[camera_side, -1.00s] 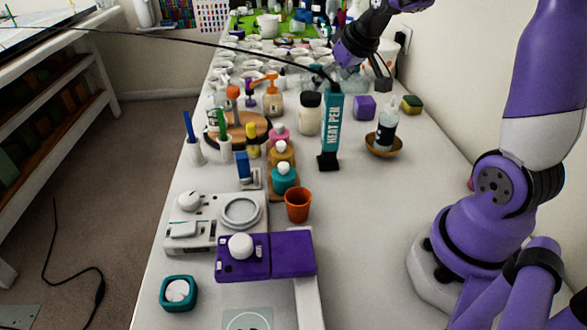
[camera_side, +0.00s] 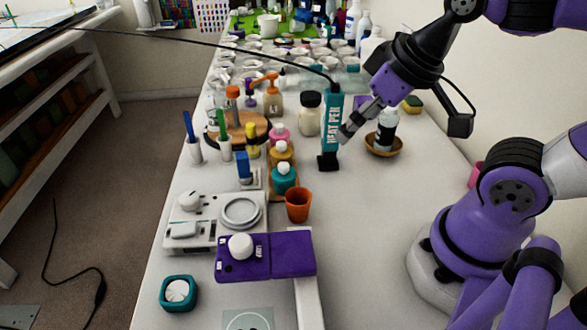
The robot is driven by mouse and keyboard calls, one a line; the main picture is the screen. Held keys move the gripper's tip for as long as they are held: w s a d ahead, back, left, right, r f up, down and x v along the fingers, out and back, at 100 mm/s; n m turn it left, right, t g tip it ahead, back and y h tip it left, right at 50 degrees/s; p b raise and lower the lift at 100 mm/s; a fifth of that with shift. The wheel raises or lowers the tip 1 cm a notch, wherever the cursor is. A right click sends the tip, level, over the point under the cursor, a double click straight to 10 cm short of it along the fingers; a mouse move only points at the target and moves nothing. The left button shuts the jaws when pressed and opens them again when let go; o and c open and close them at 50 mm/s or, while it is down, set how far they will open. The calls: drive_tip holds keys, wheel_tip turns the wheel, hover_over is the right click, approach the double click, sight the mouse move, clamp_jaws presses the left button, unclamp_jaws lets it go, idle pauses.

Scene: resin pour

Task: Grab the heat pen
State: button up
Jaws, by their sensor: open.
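The heat pen (camera_side: 333,118) is a teal upright body with white "HEAT PEN" lettering on a black foot, standing on the white table. A black cable runs from its top toward the upper left. My gripper (camera_side: 345,134) is open, with its fingertips close to the right side of the heat pen at about mid-height. It points down and to the left. I cannot tell whether the fingertips touch the pen.
A dark bottle (camera_side: 386,128) in a wooden bowl (camera_side: 383,149) stands just right of my gripper. An orange cup (camera_side: 298,205) and a purple device (camera_side: 290,254) are nearer.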

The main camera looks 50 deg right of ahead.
drive_tip(key=c, duration=0.3)
drive_tip(key=shift+c, duration=0.2)
drive_tip(key=shift+w+r, duration=0.1)
